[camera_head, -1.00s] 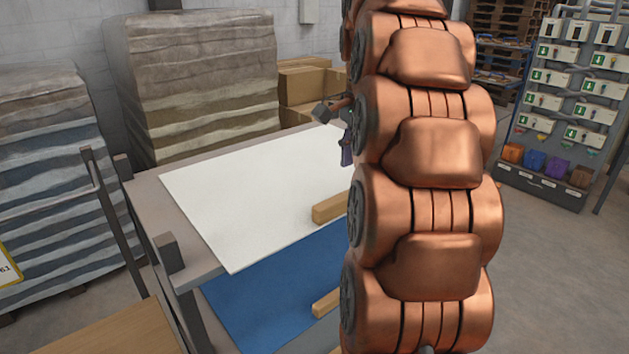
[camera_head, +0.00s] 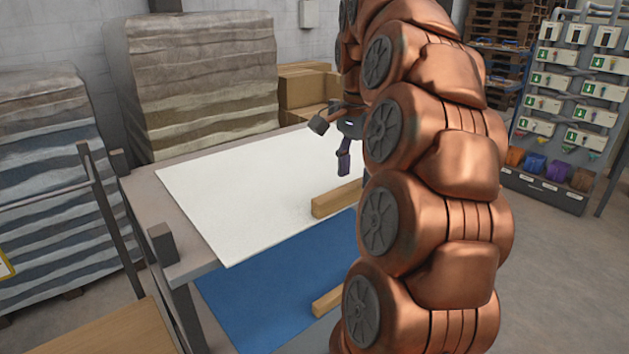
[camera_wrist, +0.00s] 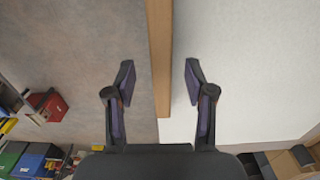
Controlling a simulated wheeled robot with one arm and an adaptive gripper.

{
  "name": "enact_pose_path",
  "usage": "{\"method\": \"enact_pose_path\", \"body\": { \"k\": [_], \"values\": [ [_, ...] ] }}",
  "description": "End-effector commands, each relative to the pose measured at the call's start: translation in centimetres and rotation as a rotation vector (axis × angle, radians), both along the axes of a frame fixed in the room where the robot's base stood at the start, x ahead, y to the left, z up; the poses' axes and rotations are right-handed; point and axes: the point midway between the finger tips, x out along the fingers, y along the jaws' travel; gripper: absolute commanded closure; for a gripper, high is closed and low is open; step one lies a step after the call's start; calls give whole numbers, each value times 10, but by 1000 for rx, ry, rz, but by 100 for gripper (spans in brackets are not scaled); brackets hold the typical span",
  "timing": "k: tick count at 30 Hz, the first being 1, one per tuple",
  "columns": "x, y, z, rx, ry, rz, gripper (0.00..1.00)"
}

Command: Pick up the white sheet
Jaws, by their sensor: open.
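The white sheet (camera_head: 255,190) lies flat on a grey table, and its near edge overhangs a blue sheet lower down. It fills the right side of the wrist view (camera_wrist: 245,75). My gripper (camera_wrist: 158,80) is open and empty, with its two fingers apart above a wooden strip (camera_wrist: 160,50) that runs along the sheet's edge. In the head view my gripper (camera_head: 343,165) hangs over the right part of the white sheet, and my arm hides that side of the table. Whether the fingers touch anything cannot be told.
The blue sheet (camera_head: 275,290) lies on a lower level with a wooden block (camera_head: 327,303) on it. Another wooden block (camera_head: 335,198) sits at the white sheet's edge. Wrapped stacks (camera_head: 205,90) and cardboard boxes (camera_head: 303,92) stand behind. A stocked display rack (camera_head: 565,110) stands at the right.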

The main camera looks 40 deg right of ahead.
Motion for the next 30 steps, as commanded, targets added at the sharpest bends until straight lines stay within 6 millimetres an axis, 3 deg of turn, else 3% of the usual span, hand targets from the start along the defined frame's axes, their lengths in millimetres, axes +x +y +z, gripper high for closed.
{"method": "enact_pose_path", "body": {
  "k": [3, 20, 30],
  "values": [
    [3, 2, -20, 1, -1, 2, 46],
    [2, 1, -33, 0, -1, -1, 47],
    [2, 1, -34, 0, -1, -1, 82]
  ]
}}
